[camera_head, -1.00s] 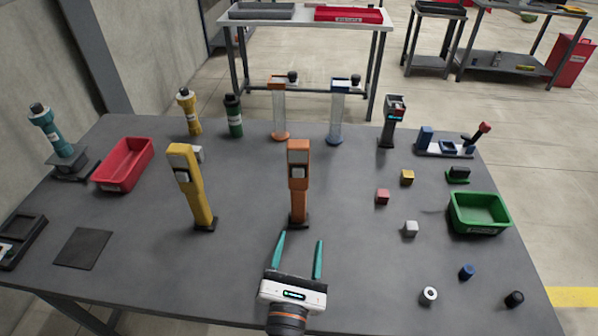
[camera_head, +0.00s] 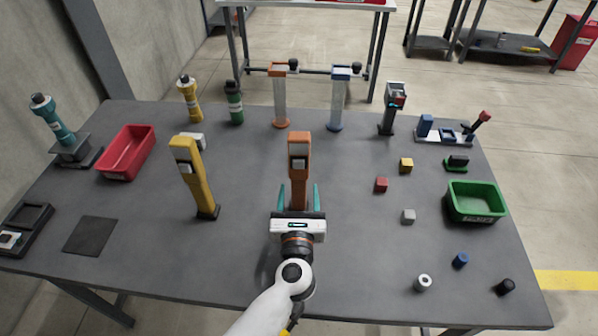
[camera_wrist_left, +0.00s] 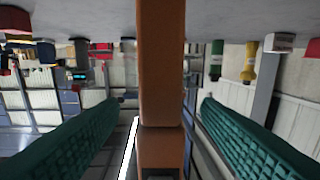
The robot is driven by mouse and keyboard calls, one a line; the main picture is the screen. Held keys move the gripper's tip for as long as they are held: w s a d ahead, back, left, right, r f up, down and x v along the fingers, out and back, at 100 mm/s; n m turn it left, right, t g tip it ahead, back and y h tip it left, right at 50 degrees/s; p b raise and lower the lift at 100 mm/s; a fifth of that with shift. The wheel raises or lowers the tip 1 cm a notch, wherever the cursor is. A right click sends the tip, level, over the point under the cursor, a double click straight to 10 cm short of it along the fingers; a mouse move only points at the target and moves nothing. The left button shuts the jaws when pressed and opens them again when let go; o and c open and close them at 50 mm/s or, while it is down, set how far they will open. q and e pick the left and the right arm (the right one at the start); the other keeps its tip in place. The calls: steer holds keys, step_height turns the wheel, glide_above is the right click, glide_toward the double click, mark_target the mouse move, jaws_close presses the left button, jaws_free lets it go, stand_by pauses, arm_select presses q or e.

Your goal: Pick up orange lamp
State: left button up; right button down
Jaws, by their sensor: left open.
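The orange lamp (camera_head: 299,152) stands upright on the grey table, near the middle. My left gripper (camera_head: 299,194) is in front of it in the head view, with its teal fingers open on either side of the lamp's lower body. In the left wrist view the orange lamp (camera_wrist_left: 161,70) runs down the middle between the two teal fingers (camera_wrist_left: 160,125), with a gap on each side. The lamp's base is hidden behind the gripper in the head view. My right gripper does not show.
A yellow lamp (camera_head: 190,175) stands to the left. Small cubes, including a red one (camera_head: 381,185), and a green bin (camera_head: 476,201) are on the right. A red bin (camera_head: 126,152) is at the left. Tall clear tubes, one with an orange base (camera_head: 280,100), stand behind.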

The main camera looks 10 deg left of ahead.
mark_target(299, 163)
arm_select(q)
steer(key=shift+w+a+f, duration=0.1)
steer(key=shift+w, duration=0.85)
steer(key=shift+s, duration=0.1)
steer(key=shift+c, duration=0.4)
steer(key=c, duration=1.1)
step_height(299, 163, up, 10)
steer(key=shift+r+p, duration=0.1)
steer(key=shift+p, duration=1.15)
steer(key=shift+c, duration=0.2)
steer(key=shift+f+b, duration=0.4)
steer(key=shift+f, duration=0.25)
steer(key=shift+f+b, duration=3.7)
steer(key=shift+f, duration=0.65)
